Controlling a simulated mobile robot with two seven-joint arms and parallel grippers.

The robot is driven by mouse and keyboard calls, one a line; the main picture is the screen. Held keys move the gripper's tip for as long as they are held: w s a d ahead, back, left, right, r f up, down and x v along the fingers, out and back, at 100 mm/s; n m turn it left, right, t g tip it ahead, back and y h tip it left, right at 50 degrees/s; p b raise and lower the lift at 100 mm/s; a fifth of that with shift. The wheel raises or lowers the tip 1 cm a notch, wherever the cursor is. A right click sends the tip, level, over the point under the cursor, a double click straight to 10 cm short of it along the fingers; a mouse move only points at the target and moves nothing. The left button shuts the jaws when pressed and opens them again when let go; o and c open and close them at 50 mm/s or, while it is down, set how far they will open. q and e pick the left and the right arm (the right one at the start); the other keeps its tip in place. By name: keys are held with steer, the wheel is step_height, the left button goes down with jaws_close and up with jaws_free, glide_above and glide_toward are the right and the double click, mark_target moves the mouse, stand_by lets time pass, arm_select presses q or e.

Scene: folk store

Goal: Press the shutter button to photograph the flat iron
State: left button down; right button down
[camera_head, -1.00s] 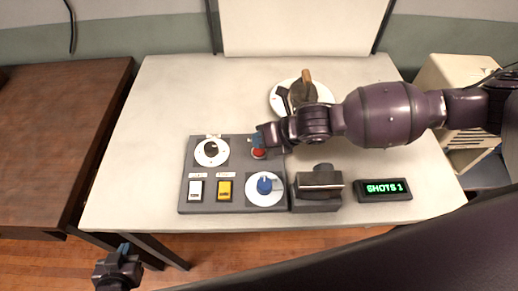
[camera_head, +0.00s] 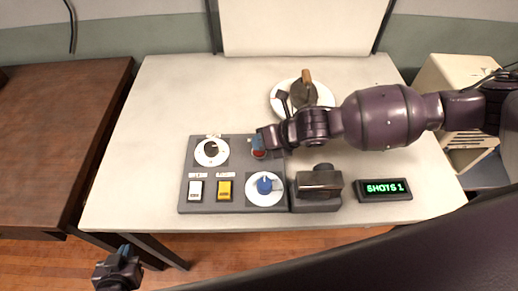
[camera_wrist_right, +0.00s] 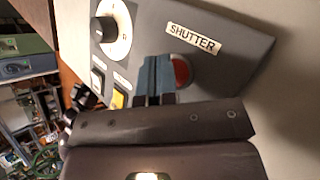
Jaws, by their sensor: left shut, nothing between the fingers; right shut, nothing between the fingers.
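The flat iron (camera_head: 303,94), dark with a wooden handle, stands on a round white plate (camera_head: 328,98) at the back of the table. The red shutter button (camera_head: 259,155) is at the top right of the grey control panel (camera_head: 222,150). In the wrist view the button (camera_wrist_right: 182,70) sits beside the SHUTTER label (camera_wrist_right: 193,39). My right gripper (camera_head: 258,142) is shut and empty, its blue fingertips (camera_wrist_right: 157,75) partly covering the button. I cannot tell whether they touch it. My left gripper (camera_head: 125,252) is shut and empty, in front of the table, low left.
The panel also has a white dial (camera_head: 211,152), a white button (camera_head: 195,190), a yellow button (camera_head: 224,190) and a blue knob (camera_head: 264,184). A dark camera-like box (camera_head: 318,189) and a display reading SHOTS 1 (camera_head: 385,189) stand to the right. The table's left side is clear.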

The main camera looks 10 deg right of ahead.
steer(key=shift+f, duration=0.3)
stand_by(0.5)
steer(key=shift+r+p, duration=0.8)
steer(key=shift+r, duration=0.05)
step_height(320, 180, up, 5)
steer(key=p, duration=0.5)
stand_by(0.9)
